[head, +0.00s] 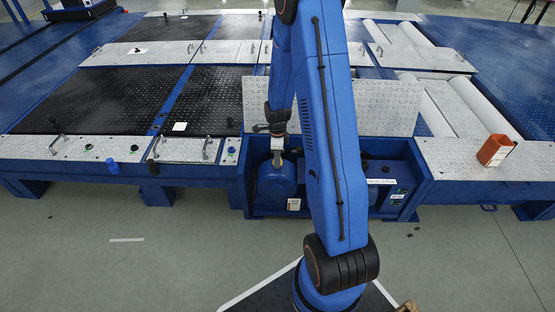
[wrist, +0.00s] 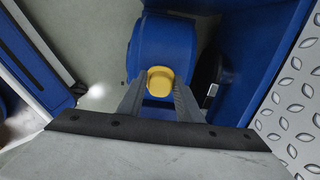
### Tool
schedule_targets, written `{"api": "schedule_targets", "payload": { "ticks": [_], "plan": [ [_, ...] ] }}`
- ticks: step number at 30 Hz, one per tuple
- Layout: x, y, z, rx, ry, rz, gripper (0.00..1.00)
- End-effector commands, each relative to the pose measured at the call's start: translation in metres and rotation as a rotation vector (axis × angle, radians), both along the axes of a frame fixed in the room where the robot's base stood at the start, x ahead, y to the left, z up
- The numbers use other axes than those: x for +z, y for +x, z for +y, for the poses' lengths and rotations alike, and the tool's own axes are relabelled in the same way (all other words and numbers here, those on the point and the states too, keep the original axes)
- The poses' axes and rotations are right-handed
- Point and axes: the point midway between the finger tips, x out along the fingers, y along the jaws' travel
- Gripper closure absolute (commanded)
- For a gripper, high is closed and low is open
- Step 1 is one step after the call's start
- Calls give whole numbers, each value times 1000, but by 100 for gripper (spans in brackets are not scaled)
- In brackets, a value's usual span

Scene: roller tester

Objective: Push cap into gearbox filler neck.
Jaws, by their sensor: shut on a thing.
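The yellow cap (wrist: 160,78) is between the fingertips of my gripper (wrist: 160,88) in the wrist view. My gripper is shut on it. Behind the cap, in line with it, is the rounded blue gearbox housing (wrist: 162,45). The gearbox also shows in the head view (head: 277,184), in the open bay, with my gripper (head: 278,160) just above it. The filler neck is hidden behind the cap and fingers. I cannot tell whether the cap touches the neck or is in it.
A raised tread-plate cover (wrist: 300,110) stands close on the right in the wrist view. An orange box (head: 495,150) sits on the frame ledge at right. Blue frame walls (head: 240,195) bound the bay. The floor (head: 130,260) in front at left is mostly clear.

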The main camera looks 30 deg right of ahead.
Motion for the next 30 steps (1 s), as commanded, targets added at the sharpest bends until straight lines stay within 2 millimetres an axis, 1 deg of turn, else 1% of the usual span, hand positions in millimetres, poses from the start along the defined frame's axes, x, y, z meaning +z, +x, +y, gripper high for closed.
{"api": "schedule_targets", "payload": {
  "ticks": [29,30],
  "plan": [
    [-19,0,0,0,1,1,91],
    [-20,0,0,0,0,0,66]
  ]
}}
